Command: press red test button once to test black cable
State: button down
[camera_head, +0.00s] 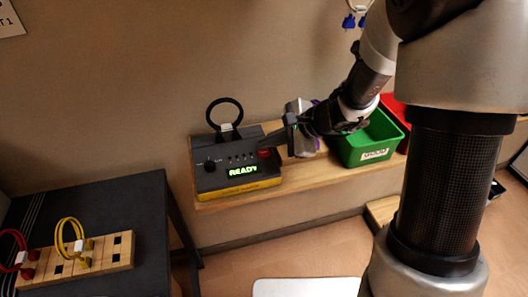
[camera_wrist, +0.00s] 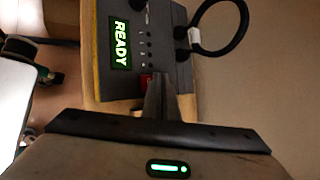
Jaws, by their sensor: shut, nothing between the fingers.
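The cable tester (camera_head: 238,165) is a dark box with a yellow front edge on the wooden shelf. Its green display (camera_head: 243,171) reads READY, and the display also shows in the wrist view (camera_wrist: 121,42). The black cable (camera_head: 225,113) is looped and plugged into the tester's top; it also shows in the wrist view (camera_wrist: 247,25). The red test button (camera_head: 265,153) is at the tester's right side, partly hidden by my fingers in the wrist view (camera_wrist: 146,82). My gripper (camera_head: 268,143) is shut and empty, its fingertips right beside the button; I cannot tell whether they touch it.
A green bin (camera_head: 373,143) with a label stands right of the tester on the shelf, with a red bin (camera_head: 393,106) behind it. A dark table (camera_head: 110,207) at left holds a wooden block (camera_head: 118,249) with a yellow cable (camera_head: 66,228) and a red cable (camera_head: 14,238).

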aim_at(268, 154)
jog(key=shift+f, duration=0.15)
jog(key=shift+f+b, duration=0.3)
jog(key=shift+b, duration=0.3)
jog(key=shift+f+b, duration=0.4)
jog(key=shift+b, duration=0.1)
dwell(0.3)
jog(key=shift+r, duration=0.15)
dwell(0.3)
jog(key=shift+r+p, duration=0.55)
jog(key=shift+r, duration=0.15)
notch_tip(268, 154, up, 5)
jog(key=p, duration=0.3)
jog(key=shift+p, duration=0.4)
dwell(0.4)
